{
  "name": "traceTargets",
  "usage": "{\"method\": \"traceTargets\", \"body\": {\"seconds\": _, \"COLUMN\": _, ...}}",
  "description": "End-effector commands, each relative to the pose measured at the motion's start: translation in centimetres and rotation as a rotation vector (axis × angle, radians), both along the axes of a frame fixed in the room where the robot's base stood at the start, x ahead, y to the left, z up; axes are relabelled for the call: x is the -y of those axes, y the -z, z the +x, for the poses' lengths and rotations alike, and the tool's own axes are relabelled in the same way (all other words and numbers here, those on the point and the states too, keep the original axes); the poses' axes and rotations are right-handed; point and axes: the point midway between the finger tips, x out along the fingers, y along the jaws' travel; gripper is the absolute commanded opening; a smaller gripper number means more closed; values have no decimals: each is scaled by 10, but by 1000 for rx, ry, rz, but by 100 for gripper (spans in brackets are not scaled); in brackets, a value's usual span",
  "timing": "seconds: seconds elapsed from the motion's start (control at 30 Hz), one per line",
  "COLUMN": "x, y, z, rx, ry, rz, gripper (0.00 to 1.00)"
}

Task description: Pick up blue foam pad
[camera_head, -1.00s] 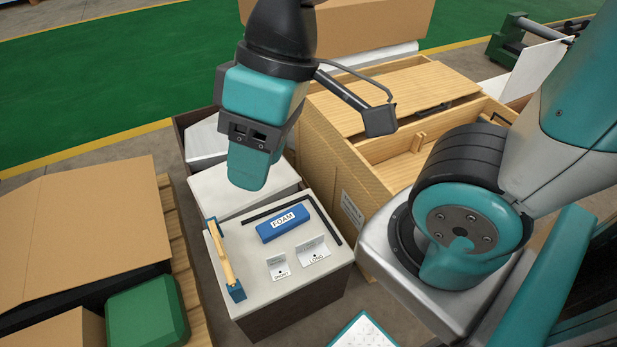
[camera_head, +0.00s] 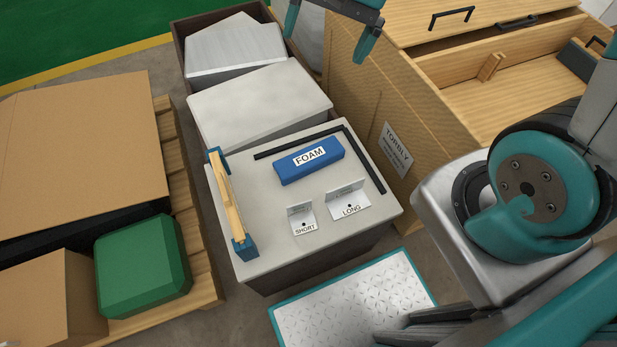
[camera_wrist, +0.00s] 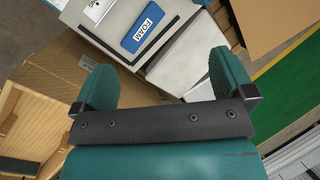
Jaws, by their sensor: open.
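The blue foam pad (camera_head: 309,161), a block with a white FOAM label, lies flat on the light grey top of a stand (camera_head: 270,237). It also shows in the wrist view (camera_wrist: 147,27) near the top, beyond my fingers. My gripper (camera_head: 332,30) is at the top edge of the head view, above and behind the pad and well apart from it. In the wrist view my gripper (camera_wrist: 163,82) has its two teal fingers spread wide with nothing between them.
A black L-shaped strip (camera_head: 347,134) lies behind and right of the pad. SHORT (camera_head: 301,219) and LONG (camera_head: 348,201) brackets stand in front. A wooden piece with blue ends (camera_head: 231,200) lies left. A wooden crate (camera_head: 409,120) rises at right.

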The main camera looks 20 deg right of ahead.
Motion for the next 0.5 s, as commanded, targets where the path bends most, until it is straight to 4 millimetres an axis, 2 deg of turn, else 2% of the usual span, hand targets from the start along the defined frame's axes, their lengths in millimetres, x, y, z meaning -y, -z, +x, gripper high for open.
{"method": "traceTargets", "body": {"seconds": 0.03, "x": 8, "y": 55, "z": 12, "rx": -46, "ry": 99, "rz": -1, "gripper": 100}}
{"method": "traceTargets", "body": {"seconds": 0.2, "x": 33, "y": 154, "z": 45, "rx": -188, "ry": 446, "rz": -3, "gripper": 100}}
{"method": "traceTargets", "body": {"seconds": 0.3, "x": 46, "y": 201, "z": 60, "rx": -258, "ry": 618, "rz": -5, "gripper": 100}}
{"method": "traceTargets", "body": {"seconds": 0.4, "x": 56, "y": 236, "z": 70, "rx": -312, "ry": 749, "rz": -6, "gripper": 100}}
{"method": "traceTargets", "body": {"seconds": 0.5, "x": 63, "y": 256, "z": 76, "rx": -347, "ry": 835, "rz": -6, "gripper": 100}}
